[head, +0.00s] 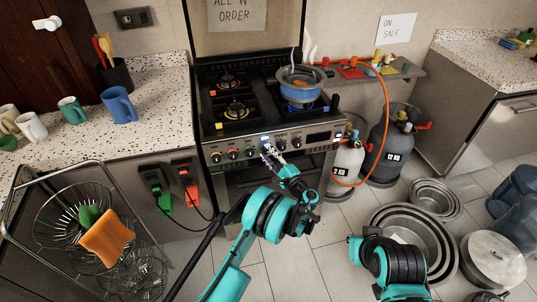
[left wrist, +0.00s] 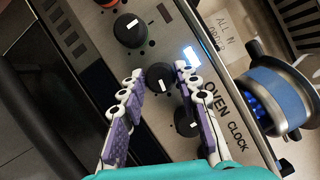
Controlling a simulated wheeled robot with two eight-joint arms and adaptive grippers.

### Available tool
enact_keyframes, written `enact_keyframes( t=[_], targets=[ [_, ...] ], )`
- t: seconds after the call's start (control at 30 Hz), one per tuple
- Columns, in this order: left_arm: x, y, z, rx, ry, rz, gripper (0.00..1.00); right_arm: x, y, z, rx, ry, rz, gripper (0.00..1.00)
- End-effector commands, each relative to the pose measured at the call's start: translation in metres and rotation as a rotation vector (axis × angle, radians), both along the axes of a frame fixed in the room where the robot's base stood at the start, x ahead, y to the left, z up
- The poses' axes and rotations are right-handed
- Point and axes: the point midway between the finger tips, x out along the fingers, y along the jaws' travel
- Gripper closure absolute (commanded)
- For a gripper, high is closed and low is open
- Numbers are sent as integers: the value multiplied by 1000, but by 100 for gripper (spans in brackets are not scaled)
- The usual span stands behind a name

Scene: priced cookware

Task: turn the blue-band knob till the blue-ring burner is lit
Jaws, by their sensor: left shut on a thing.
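The stove's front panel (head: 222,146) carries a row of black knobs. My left gripper (head: 267,152) is at the middle of this row. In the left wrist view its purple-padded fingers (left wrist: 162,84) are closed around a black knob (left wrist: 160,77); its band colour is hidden. A blue pot (head: 299,91), also in the left wrist view (left wrist: 276,96), stands on the front right burner and covers most of it. Blue (head: 318,104) shows below the pot, with bright blue spots in the wrist view (left wrist: 257,107); I cannot surely tell ring from flame. My right gripper is out of view.
Neighbouring knobs (left wrist: 130,30) (left wrist: 189,123) sit close to the held one. A lit display (left wrist: 190,54) is beside it. An orange hose (head: 386,112) hangs right of the stove, near gas cylinders (head: 390,146). Metal bowls (head: 436,199) lie on the floor at right.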

Motion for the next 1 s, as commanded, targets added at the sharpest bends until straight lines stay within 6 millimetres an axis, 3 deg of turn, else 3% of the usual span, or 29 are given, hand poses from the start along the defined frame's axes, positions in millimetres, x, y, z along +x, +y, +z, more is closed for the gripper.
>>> enact_keyframes(
  t=[0.17, 0.2, 0.63, 1.0],
  targets=[
    [0, -1, -1, -2, 0, -2, 97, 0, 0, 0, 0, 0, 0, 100],
    [0, -1, -1, -2, 0, -2, 59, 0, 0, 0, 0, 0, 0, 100],
    [-8, -8, -2, -2, -1, -2, 59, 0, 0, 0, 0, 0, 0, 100],
    [-65, -59, -13, -3, 0, -5, 59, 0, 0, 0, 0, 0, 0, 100]
  ],
)
